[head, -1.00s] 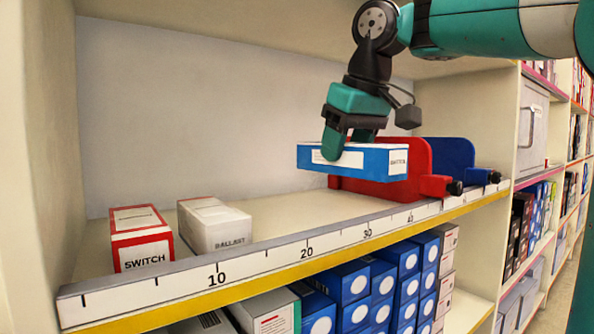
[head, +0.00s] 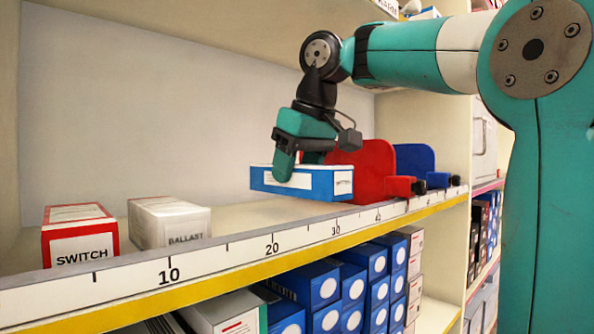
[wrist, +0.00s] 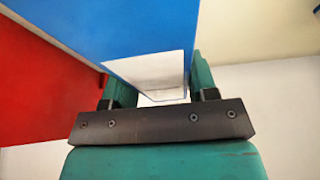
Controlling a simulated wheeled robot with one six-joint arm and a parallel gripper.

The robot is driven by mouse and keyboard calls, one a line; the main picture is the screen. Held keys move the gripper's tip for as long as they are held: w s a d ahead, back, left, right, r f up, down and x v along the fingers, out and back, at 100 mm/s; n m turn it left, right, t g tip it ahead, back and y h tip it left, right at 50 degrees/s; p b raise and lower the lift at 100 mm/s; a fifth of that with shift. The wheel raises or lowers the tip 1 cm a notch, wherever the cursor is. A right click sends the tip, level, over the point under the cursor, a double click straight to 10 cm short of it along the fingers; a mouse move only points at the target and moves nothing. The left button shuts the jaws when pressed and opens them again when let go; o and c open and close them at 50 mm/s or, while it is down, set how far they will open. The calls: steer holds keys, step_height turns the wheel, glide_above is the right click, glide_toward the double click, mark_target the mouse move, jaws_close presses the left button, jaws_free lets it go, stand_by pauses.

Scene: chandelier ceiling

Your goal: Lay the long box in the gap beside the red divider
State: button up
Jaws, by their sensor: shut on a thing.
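In the wrist view, the blue box (wrist: 130,28) fills the space between the fingers of my gripper (wrist: 162,88). The red divider (wrist: 42,85) shows at left there, beside the box. The box's far end is hidden.
A ballast box (head: 168,220) and a red-edged switch box (head: 80,236) stand at left, with bare shelf between them and the blue box. A blue divider (head: 414,162) stands right of the red one. A ruler strip (head: 220,259) edges the shelf. Stacked boxes (head: 322,285) fill the shelf below.

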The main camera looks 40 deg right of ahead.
steer(key=shift+f+b, duration=0.4)
steer(key=shift+f, duration=0.15)
steer(key=o, duration=1)
steer(key=shift+r, duration=0.15)
